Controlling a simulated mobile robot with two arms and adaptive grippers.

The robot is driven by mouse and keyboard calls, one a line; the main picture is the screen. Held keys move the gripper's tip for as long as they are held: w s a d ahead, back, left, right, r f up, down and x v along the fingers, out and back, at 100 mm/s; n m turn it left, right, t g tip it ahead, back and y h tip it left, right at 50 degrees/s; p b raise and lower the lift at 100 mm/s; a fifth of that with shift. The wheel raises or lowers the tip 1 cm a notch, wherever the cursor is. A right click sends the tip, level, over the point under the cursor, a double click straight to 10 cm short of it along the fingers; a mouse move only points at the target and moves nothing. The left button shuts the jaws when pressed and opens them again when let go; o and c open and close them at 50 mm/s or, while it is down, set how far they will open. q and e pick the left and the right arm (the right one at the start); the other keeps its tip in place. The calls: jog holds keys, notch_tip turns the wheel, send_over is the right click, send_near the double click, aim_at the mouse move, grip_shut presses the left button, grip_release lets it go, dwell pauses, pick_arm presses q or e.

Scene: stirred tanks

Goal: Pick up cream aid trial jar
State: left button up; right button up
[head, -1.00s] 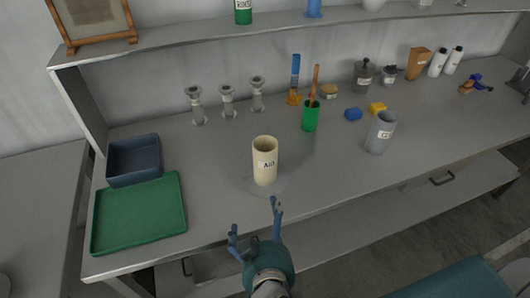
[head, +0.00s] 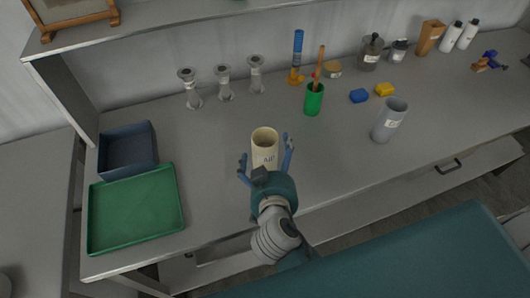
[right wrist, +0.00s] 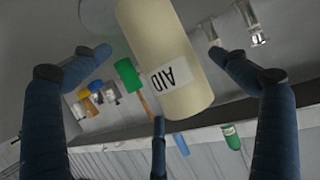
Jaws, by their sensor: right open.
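The cream jar labelled "AID" (head: 264,144) stands upright near the front edge of the grey bench. In the right wrist view the jar (right wrist: 160,50) appears upside down between the spread fingers. My right gripper (head: 266,162) is open, with its blue fingers on the left and right of the jar. Gaps show between the fingers and the jar in the right wrist view (right wrist: 158,62). The jar's lower part is hidden behind the gripper in the head view. My left gripper is not in view.
A green tray (head: 180,212) and a dark blue bin (head: 104,158) lie at the left. A grey labelled jar (head: 389,122) and a green cup (head: 314,101) stand to the right and behind. Three grey metal stands (head: 223,84) are at the back. Bench between is clear.

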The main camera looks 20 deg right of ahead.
aim_at(270, 145)
jog(key=p+x, duration=0.1)
jog(key=x, duration=0.2)
jog(key=shift+w+r, duration=0.1)
jog(key=shift+w, duration=0.3)
jog(key=c, duration=1.2)
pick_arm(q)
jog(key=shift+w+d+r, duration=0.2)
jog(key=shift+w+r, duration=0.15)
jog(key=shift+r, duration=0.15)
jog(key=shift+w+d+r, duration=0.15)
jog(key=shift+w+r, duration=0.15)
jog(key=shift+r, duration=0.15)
pick_arm(e)
jog(key=shift+c, duration=0.5)
